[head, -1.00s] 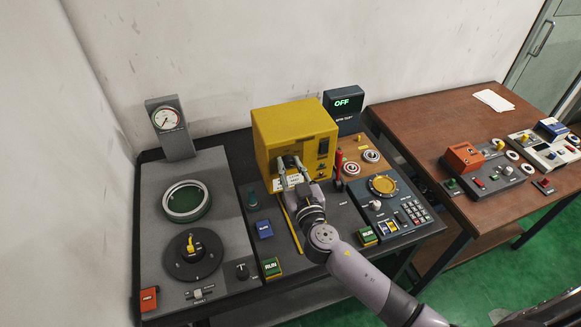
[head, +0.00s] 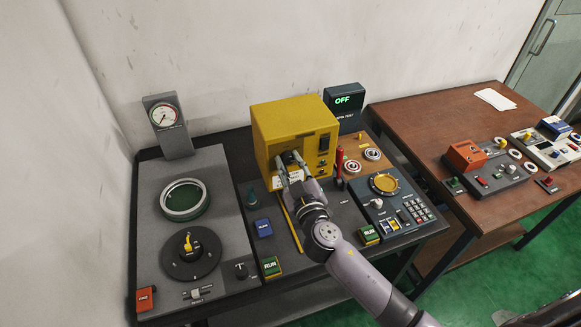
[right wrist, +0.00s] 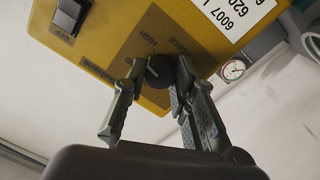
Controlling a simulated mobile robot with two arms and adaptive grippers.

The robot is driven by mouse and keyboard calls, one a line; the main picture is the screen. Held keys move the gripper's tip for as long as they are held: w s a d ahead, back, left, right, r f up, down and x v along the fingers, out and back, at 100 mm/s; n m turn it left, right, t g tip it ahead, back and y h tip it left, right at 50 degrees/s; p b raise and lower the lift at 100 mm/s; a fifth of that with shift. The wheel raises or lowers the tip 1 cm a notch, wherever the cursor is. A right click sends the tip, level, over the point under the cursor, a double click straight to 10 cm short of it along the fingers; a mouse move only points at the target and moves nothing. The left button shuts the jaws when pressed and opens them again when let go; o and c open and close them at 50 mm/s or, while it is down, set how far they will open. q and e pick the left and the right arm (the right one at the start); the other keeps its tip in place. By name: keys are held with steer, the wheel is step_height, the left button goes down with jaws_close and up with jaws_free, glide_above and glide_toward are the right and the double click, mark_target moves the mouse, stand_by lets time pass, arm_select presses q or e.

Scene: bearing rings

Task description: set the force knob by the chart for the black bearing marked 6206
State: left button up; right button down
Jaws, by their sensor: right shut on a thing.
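The yellow box (head: 292,131) stands at the back of the dark bench. My right gripper (head: 288,161) is at its front face. In the right wrist view, the fingers (right wrist: 158,74) are shut on a dark round knob (right wrist: 159,70) on the yellow panel, with small dial lettering around it, including "HIGH". The white chart label (head: 287,181) is low on the box front, partly covered by the gripper. In the right wrist view the chart (right wrist: 232,12) shows "6007" and a cut-off "620". I cannot make out a black bearing marked 6206. My left gripper is not in view.
A black rocker switch (right wrist: 70,15) is on the yellow panel. A red-handled lever (head: 339,165) stands right of my gripper. A display (head: 343,101) reads "OFF".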

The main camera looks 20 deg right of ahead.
steer(key=n+b, duration=0.1)
steer(key=n, duration=0.2)
steer(key=shift+f+n, duration=0.1)
steer(key=shift+n, duration=2.2)
steer(key=c, duration=1.3)
jaws_free()
steer(key=shift+s, duration=0.2)
steer(key=s, duration=1.1)
steer(key=shift+s+f, duration=0.2)
steer(key=shift+s, duration=0.15)
